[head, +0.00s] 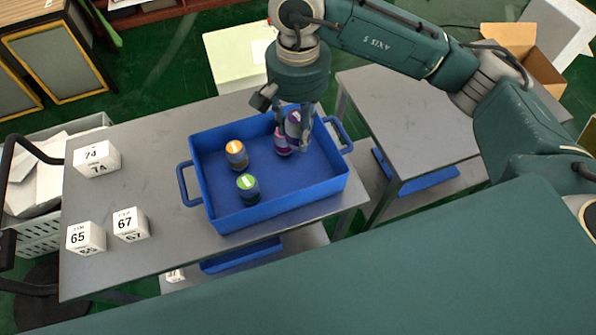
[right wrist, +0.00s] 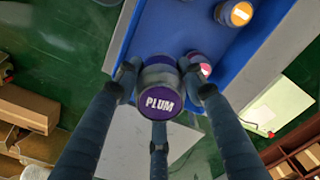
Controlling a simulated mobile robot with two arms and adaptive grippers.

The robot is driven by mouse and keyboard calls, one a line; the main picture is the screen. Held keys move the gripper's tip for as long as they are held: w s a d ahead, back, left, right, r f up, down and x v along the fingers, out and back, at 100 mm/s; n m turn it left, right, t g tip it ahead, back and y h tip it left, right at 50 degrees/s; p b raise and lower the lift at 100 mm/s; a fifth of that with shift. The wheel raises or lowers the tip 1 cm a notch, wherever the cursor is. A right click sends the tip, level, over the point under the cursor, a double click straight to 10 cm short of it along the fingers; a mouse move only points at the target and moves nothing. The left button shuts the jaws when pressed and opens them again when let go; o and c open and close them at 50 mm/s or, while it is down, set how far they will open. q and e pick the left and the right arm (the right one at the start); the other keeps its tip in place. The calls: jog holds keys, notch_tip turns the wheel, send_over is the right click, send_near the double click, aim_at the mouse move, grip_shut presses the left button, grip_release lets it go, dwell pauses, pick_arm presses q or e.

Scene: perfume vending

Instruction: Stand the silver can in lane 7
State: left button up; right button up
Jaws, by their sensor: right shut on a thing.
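My right gripper (head: 302,146) is over the back right part of a blue tray (head: 290,204). It is shut on a can with a purple lid marked PLUM (right wrist: 158,103), its fingers around the can; the same can shows purple in the head view (head: 293,124). The body of this can looks greyish in the right wrist view, but I cannot tell if it is silver. No plainly silver can and no lane marked 7 is seen. My left gripper is not in view.
In the tray stand an orange-topped can (head: 236,155), a green-topped can (head: 248,189) and a pink-topped can (head: 282,147) close beside the held can. White number blocks (head: 97,158) stand on the grey table's left. A second grey table (head: 410,125) is bare.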

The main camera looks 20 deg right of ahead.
notch_tip(320, 180, down, 16)
jog(key=p, duration=0.4)
jog(key=shift+f, duration=0.4)
jog(key=shift+f+b, duration=0.25)
jog(key=shift+b, duration=0.25)
jog(key=o, duration=1.3)
jog(key=shift+r, duration=0.1)
